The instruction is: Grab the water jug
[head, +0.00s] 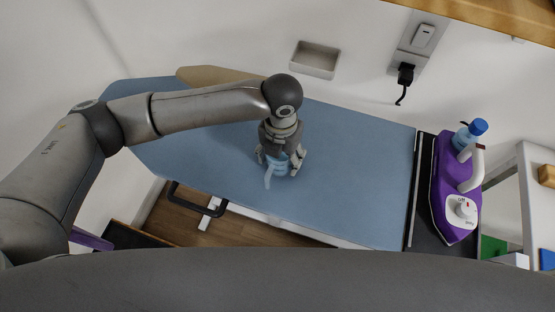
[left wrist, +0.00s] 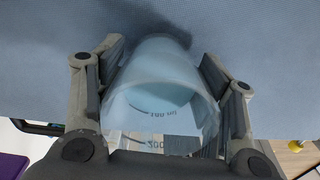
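The water jug (head: 280,167) is a small translucent light-blue measuring jug standing on the blue ironing board (head: 355,170). In the left wrist view the jug (left wrist: 160,90) shows its open rim towards me, with "200" and ml marks on its wall. My left gripper (head: 281,168) points down over it. Its fingers (left wrist: 162,70) stand apart on both sides of the jug, with narrow gaps seeming to show near the fingertips. The gripper partly hides the jug in the head view. My right gripper is not in view.
A purple iron (head: 451,195) with a white handle stands on the dark right end of the board. A blue-capped bottle (head: 468,134) is behind it. A socket with a black plug (head: 405,75) is on the back wall. The board right of the jug is clear.

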